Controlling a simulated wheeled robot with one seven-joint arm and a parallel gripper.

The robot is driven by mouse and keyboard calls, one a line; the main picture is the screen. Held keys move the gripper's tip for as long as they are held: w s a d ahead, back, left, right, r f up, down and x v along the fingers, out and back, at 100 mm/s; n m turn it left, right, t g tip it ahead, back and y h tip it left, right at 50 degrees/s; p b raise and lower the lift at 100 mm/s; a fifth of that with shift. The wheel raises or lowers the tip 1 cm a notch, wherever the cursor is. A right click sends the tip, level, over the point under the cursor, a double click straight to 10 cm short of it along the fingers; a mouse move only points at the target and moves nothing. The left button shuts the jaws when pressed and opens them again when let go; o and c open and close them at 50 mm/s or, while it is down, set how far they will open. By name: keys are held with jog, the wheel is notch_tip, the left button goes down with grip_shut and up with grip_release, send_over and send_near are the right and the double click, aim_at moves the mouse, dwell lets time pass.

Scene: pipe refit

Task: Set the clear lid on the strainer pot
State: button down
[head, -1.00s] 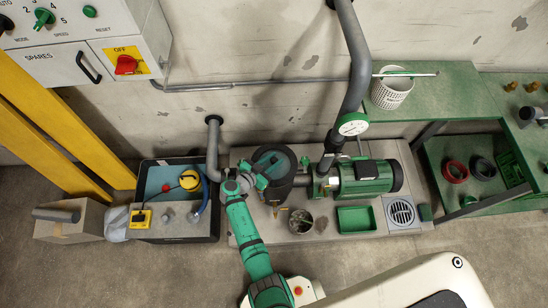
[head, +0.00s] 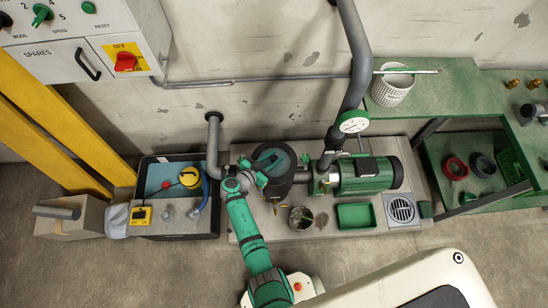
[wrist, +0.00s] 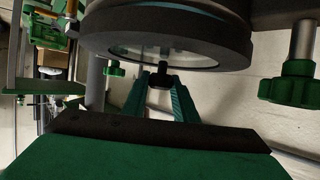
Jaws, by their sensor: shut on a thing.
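The strainer pot (head: 277,187) is a dark round body on the concrete plinth, left of the green pump motor. The clear lid (wrist: 165,52) is a round pane in a thick dark rim. It fills the upper part of the wrist view and lies over the pot's mouth in the head view. My gripper (wrist: 159,88) is shut on the lid's small dark handle. I cannot tell whether the rim touches the pot all round. Green clamp knobs (wrist: 290,84) stand beside the rim. In the head view my wrist partly covers the pot's left side.
A grey pipe (head: 213,145) rises just left of the pot. A metal cup (head: 301,217) and a green tray (head: 356,216) sit in front. The pump motor (head: 362,177) and gauge (head: 353,122) are close on the right.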

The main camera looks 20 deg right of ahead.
jog(key=shift+s, duration=0.1)
jog(key=shift+a, duration=0.2)
jog(key=shift+d, duration=0.25)
dwell(0.5)
jog(key=shift+f, duration=0.35)
jog(key=shift+f, duration=0.15)
jog(key=c, duration=1.7)
grip_release()
jog(key=shift+d, duration=0.1)
jog(key=shift+a, duration=0.2)
